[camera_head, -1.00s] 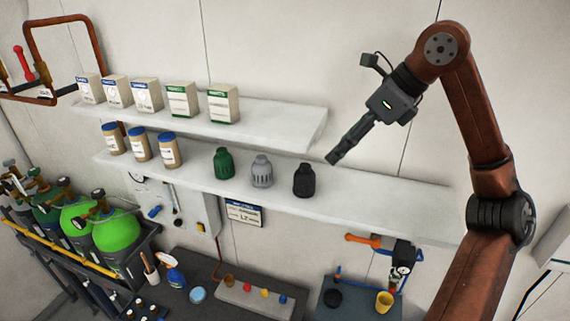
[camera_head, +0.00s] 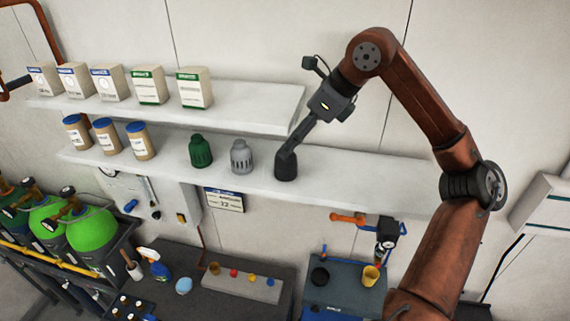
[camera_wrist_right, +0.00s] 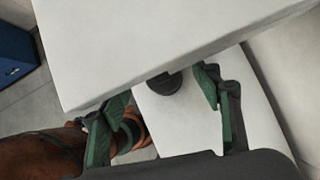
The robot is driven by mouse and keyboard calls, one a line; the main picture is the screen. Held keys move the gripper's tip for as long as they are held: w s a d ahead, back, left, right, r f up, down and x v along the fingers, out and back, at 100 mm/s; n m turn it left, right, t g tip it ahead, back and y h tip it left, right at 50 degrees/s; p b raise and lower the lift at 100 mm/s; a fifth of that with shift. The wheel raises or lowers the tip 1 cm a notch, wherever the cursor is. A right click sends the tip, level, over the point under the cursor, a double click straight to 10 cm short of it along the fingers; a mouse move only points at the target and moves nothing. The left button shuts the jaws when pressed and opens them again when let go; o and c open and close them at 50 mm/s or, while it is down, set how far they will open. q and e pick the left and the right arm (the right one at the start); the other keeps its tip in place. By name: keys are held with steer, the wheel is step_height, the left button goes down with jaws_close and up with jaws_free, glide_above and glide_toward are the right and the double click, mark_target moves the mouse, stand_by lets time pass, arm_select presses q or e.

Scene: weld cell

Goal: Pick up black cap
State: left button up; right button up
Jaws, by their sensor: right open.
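The black cap (camera_head: 286,173) stands on the lower wall shelf (camera_head: 340,185), at the right end of a row with a grey cap (camera_head: 241,157) and a green cap (camera_head: 200,151). My right gripper (camera_head: 284,156) is at its top in the head view and hides its upper part. In the right wrist view the black cap (camera_wrist_right: 165,85) shows between the spread green-padded fingers of my right gripper (camera_wrist_right: 164,84), partly cut off by the upper shelf's edge. The gripper is open; I cannot tell whether it touches the cap. My left gripper is not in view.
The upper shelf (camera_head: 250,108) holds several boxes and lies close to my right gripper; it also fills much of the wrist view (camera_wrist_right: 150,40). Several blue-lidded jars (camera_head: 107,137) stand left on the lower shelf. The lower shelf right of the black cap is clear.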

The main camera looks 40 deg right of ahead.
mark_target(286, 161)
steer(key=x, duration=0.4)
steer(key=shift+w, duration=0.1)
steer(key=shift+c, duration=0.4)
steer(key=shift+c, duration=0.8)
steer(key=c, duration=1)
steer(key=shift+r+p, duration=0.1)
steer(key=shift+p, duration=0.2)
